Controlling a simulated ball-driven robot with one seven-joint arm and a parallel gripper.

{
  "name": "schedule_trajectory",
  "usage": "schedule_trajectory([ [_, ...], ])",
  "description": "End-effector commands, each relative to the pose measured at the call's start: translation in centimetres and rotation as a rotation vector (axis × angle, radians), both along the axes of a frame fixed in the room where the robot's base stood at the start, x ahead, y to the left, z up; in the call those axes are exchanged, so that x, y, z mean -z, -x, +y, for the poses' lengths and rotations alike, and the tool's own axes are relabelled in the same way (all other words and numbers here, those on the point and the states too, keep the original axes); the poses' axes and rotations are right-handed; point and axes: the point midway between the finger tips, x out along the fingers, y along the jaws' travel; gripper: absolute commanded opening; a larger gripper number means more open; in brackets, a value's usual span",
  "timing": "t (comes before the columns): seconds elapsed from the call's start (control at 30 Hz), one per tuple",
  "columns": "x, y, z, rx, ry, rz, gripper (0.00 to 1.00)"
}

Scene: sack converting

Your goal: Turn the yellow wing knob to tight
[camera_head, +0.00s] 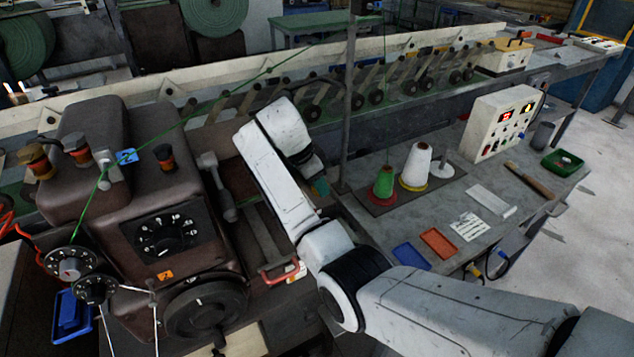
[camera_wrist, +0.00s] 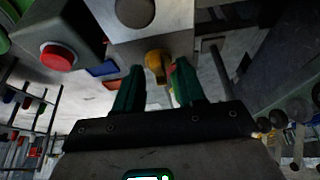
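The yellow wing knob (camera_wrist: 155,64) shows in the wrist view, on the lower side of a pale metal block (camera_wrist: 172,42). My gripper (camera_wrist: 158,78) has two dark green fingers, which stand apart with a gap between them. The knob appears in line with this gap, near the fingertips; I cannot tell whether it lies between them or just beyond. No contact is visible. In the head view my arm hides most of my gripper, and I cannot make out the knob there.
In the wrist view a red push button (camera_wrist: 58,56) on a dark box is left of the block. In the head view a brown sewing machine (camera_head: 165,205) stands left of my arm. The right-hand table holds thread cones (camera_head: 416,165), trays (camera_head: 438,243) and a control box (camera_head: 496,125).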

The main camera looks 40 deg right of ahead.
Motion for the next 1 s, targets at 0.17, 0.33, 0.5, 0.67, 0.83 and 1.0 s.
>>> schedule_trajectory([
  [0.17,-0.2,0.0,0.2,-0.002,0.000,0.001,0.39],
  [0.33,-2.1,-0.3,0.9,-0.001,0.001,-0.002,0.39],
  [0.5,-5.4,-0.7,2.2,-0.002,-0.002,-0.003,0.39],
  [0.67,-8.2,-1.0,3.3,-0.001,-0.003,-0.001,0.39],
  [0.83,-9.6,-1.2,3.8,-0.001,-0.001,0.000,0.39],
  [1.0,-9.9,-1.2,4.0,0.000,-0.001,0.001,0.39],
])
